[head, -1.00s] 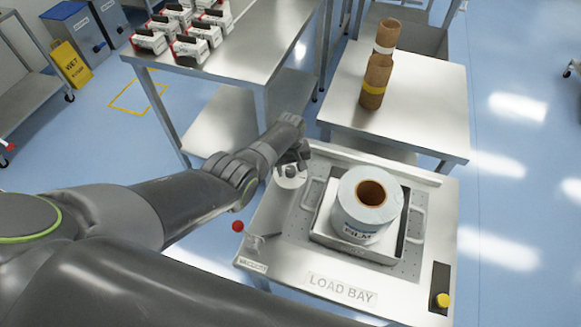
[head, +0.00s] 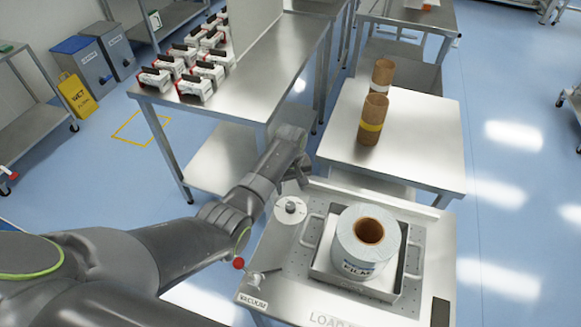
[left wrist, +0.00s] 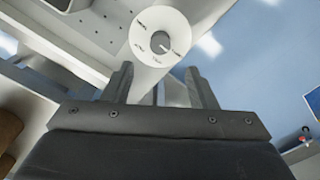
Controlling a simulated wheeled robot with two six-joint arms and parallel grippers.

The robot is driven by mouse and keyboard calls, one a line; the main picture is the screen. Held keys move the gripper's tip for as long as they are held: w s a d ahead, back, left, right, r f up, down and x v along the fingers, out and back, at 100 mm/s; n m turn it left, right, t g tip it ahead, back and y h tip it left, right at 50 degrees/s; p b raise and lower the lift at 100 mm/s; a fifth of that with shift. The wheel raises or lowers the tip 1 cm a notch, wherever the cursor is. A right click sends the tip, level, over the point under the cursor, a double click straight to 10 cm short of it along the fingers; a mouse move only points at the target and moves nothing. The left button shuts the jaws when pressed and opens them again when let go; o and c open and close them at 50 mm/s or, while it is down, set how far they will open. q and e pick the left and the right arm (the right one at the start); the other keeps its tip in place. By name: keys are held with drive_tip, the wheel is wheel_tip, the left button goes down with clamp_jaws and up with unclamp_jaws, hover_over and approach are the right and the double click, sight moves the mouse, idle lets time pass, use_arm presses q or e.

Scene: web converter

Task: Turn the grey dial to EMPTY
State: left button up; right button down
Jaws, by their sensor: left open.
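The grey dial (head: 290,206) is a small round knob on a white disc at the back left corner of the metal load bay top (head: 262,288). In the left wrist view the grey dial (left wrist: 162,42) shows face-on, just beyond the fingertips, with small dark labels around it that are too small to read. My left gripper (head: 302,178) is open and empty just behind and above the dial, apart from it. Its two fingers (left wrist: 158,80) show spread in the left wrist view with nothing between them. My right gripper is not in view.
A film roll (head: 366,242) sits in a square tray with handles right of the dial. A red-knobbed vacuum lever (head: 239,263) stands at front left. Cardboard tubes (head: 373,119) stand on the table behind. Red-and-white parts (head: 200,68) lie on another table.

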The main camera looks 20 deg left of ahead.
use_arm(q)
wheel_tip(320, 180, up, 7)
drive_tip(key=shift+r, duration=0.15)
drive_tip(key=shift+s, duration=0.1)
idle(0.6)
